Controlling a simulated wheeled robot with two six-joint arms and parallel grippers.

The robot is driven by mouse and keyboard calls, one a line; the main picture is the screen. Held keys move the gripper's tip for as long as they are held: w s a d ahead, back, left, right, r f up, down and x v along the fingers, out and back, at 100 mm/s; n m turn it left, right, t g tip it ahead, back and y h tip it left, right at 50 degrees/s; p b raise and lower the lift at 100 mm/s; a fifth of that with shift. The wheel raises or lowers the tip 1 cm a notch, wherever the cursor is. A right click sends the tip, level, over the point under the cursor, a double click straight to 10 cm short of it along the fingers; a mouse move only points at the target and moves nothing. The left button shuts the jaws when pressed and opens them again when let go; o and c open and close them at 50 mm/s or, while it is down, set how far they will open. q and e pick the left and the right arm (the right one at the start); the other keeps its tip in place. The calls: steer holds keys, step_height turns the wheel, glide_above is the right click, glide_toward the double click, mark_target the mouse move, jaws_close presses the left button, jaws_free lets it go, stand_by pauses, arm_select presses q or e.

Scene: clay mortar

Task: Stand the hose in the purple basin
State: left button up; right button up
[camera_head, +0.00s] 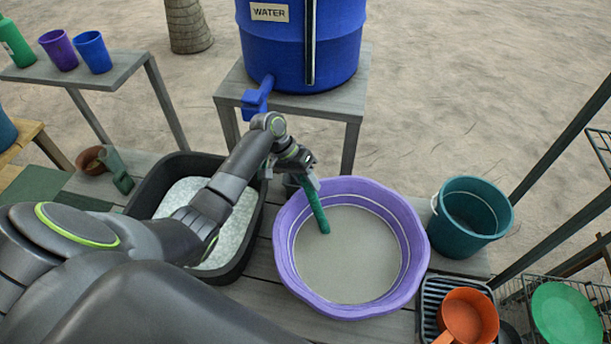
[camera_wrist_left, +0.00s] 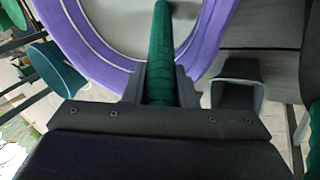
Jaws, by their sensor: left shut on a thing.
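The purple basin (camera_head: 410,246) stands on the grey slatted table and holds a flat grey fill. The hose is a dark green tube (camera_head: 317,207). My left gripper (camera_head: 303,172) is shut on the hose at the basin's far left rim. The hose slants down over the rim, and its lower end is inside the basin at the grey fill; I cannot tell whether it touches. In the left wrist view the hose (camera_wrist_left: 160,60) runs out between the fingers (camera_wrist_left: 160,85) toward the basin (camera_wrist_left: 215,30). My right gripper is not in view.
A black tub (camera_head: 258,228) with pale contents is left of the basin, under my left arm. A teal bucket (camera_head: 470,217) stands close on the right, with an orange pan (camera_head: 466,318) in front. The blue water barrel (camera_head: 300,45) with its tap (camera_head: 257,97) is behind.

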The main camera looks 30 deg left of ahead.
arm_select(q)
steer(key=o, duration=1.8)
steer(key=shift+c, duration=0.2)
steer(key=w+d+p+v, duration=0.1)
steer(key=p+v, duration=0.6)
steer(key=v, duration=0.3)
steer(key=shift+s+a+r+p, duration=0.2)
steer(key=shift+s+r+p, duration=0.2)
steer(key=shift+s+r, duration=0.15)
